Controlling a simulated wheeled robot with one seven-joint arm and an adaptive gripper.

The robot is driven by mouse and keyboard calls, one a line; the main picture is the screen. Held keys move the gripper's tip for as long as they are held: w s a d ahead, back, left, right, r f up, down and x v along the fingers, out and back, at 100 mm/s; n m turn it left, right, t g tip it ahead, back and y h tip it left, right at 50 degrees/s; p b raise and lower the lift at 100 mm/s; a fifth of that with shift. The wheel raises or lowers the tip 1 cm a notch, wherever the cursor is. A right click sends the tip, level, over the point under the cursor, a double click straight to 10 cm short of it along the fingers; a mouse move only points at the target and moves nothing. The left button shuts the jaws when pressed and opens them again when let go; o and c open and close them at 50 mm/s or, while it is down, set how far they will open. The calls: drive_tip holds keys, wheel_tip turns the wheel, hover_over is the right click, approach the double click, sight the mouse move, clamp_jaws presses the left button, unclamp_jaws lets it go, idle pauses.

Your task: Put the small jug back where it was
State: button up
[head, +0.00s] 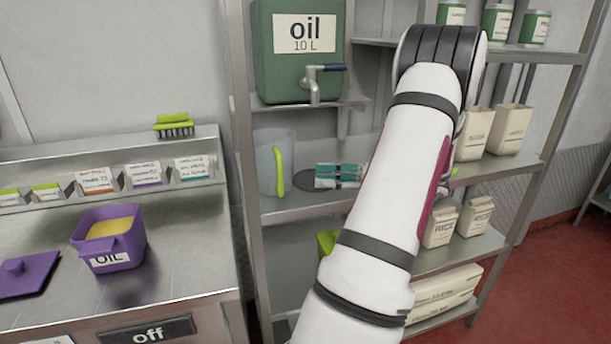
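A translucent grey jug with a bright green handle (272,163) stands upright on the middle shelf, left of my arm. I cannot tell whether it is the small jug. A flat dark disc (312,181) lies on the shelf to its right, below the oil tap. A small bit of bright green (453,171) shows at the right edge of my arm; what it belongs to is hidden. My arm crosses the middle of the view and bends at the top right. My gripper is hidden behind it, so what it holds does not show.
A green oil container (275,75) with a tap (318,80) stands above. Teal and grey packets (340,174) lie beside the disc.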

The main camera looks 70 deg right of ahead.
drive_tip(key=w+a+r+n+g+y, duration=0.15)
drive_tip(key=w+a+n+g, duration=0.3)
drive_tip(key=a, duration=0.45)
drive_tip(key=w+a+r+n+g+y, duration=0.1)
drive_tip(key=w+a+r+n+g, duration=0.25)
drive_tip(key=a, duration=0.55)
drive_tip(key=w+a+n+g+y, duration=0.1)
drive_tip(key=w+a+n+g, duration=0.4)
drive_tip(key=a, duration=0.4)
drive_tip(key=s+a+f+n+g+h, duration=0.1)
drive_tip(key=s+a+n+h, duration=0.3)
drive_tip(key=n, duration=0.5)
drive_tip(key=s+a+f+n+h, duration=0.1)
drive_tip(key=s+a+n+h, duration=0.4)
drive_tip(key=s+a+n, duration=0.3)
drive_tip(key=shift+a+f+n+g, duration=0.15)
drive_tip(key=shift+a+n+g, duration=0.25)
drive_tip(key=shift+a+n, duration=0.9)
drive_tip(key=shift+s+a+m, duration=0.1)
drive_tip(key=shift+a+m, duration=0.2)
